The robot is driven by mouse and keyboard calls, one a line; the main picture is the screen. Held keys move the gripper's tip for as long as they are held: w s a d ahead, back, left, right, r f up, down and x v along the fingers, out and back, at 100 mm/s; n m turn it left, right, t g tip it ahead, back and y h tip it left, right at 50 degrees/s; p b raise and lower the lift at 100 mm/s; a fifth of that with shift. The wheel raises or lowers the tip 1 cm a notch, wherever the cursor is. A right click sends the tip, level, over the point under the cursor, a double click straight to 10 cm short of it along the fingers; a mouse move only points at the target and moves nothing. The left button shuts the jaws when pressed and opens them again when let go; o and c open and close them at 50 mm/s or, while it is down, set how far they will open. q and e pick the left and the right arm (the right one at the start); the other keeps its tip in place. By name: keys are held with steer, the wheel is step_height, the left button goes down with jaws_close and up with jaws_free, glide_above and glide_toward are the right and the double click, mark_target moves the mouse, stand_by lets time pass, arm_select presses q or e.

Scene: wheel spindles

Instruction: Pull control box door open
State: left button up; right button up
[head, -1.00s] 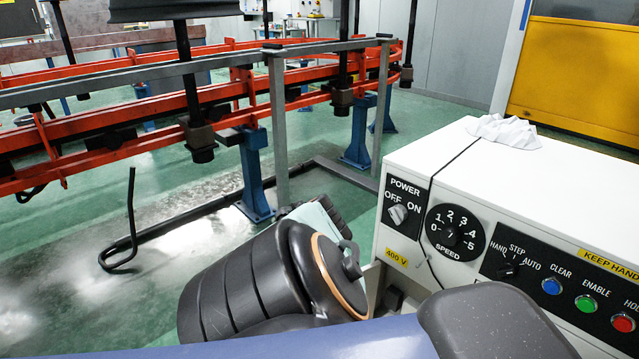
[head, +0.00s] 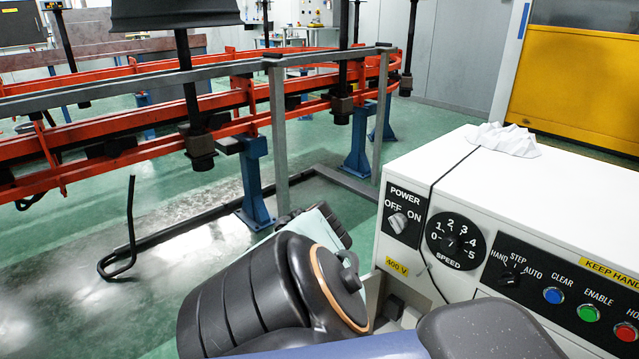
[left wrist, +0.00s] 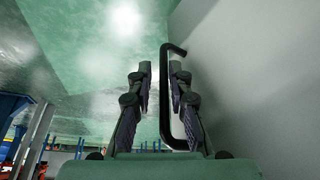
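The control box (head: 420,165) is a white cabinet at the right of the head view, with a dark control panel on its front. Its door handle shows in the left wrist view as a black bent bar (left wrist: 165,100) on a pale, flat surface (left wrist: 245,80). My left gripper (left wrist: 163,75) is open there, its two dark fingers apart with the long bar of the handle between them. I cannot tell whether either finger touches it. In the head view, my left gripper (head: 330,222) is mostly hidden behind its own dark wrist, beside the box's left side. My right gripper is not in view.
A knob marked POWER (head: 398,222) and a SPEED dial (head: 451,241) are on the box front. A white cloth (head: 503,139) lies on top. Green floor (head: 60,270) is open at left.

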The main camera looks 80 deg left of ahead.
arm_select(q)
steer(key=v, duration=0.7)
stand_by(0.3)
stand_by(0.7)
